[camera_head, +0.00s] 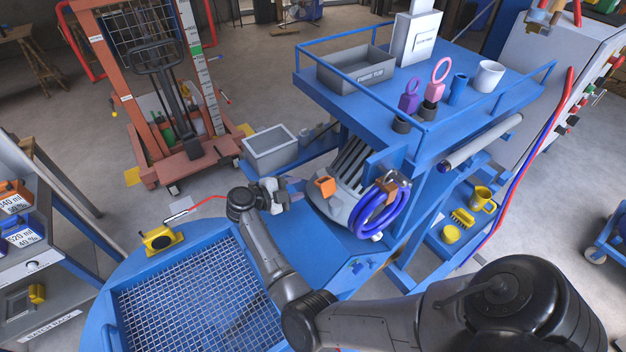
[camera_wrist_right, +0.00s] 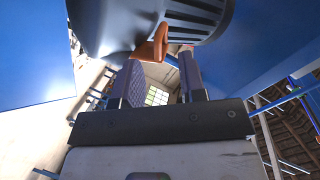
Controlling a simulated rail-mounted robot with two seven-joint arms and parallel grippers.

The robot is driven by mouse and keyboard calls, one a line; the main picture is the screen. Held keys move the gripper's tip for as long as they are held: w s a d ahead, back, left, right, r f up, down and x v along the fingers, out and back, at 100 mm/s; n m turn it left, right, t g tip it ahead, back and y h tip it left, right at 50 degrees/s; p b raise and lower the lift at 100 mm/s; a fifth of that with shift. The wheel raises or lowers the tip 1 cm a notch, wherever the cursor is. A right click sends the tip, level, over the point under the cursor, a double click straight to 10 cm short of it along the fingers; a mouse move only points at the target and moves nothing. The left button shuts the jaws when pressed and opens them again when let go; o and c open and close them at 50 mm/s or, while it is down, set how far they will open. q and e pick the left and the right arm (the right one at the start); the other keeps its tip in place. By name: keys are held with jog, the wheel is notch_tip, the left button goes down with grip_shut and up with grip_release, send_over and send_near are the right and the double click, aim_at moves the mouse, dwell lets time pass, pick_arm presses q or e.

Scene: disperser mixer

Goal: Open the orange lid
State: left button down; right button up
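The orange lid (camera_head: 325,186) is a small angular piece on the side of the grey finned motor housing (camera_head: 340,205), beside the coiled blue hose. My right gripper (camera_head: 284,192) is left of the lid in the head view, with a gap between them. In the right wrist view, the orange lid (camera_wrist_right: 153,46) hangs from the underside of the grey housing (camera_wrist_right: 115,22). It appears just beyond the tips of my right gripper (camera_wrist_right: 160,68), whose two fingers are apart with nothing held. My left gripper is not in view.
A coiled blue hose (camera_head: 376,212) hangs right of the lid. A blue upper shelf (camera_head: 440,110) carries a grey tray and several small items. A grey box (camera_head: 270,150) stands behind the gripper. A blue-framed mesh grate (camera_head: 200,290) lies in front; a yellow device (camera_head: 160,240) sits at its edge.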

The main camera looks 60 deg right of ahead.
aim_at(325, 186)
jog(key=shift+p+x, duration=0.6)
jog(key=shift+x, duration=2.6)
jog(key=shift+c, duration=0.2)
jog(key=shift+a, duration=0.1)
grip_shut()
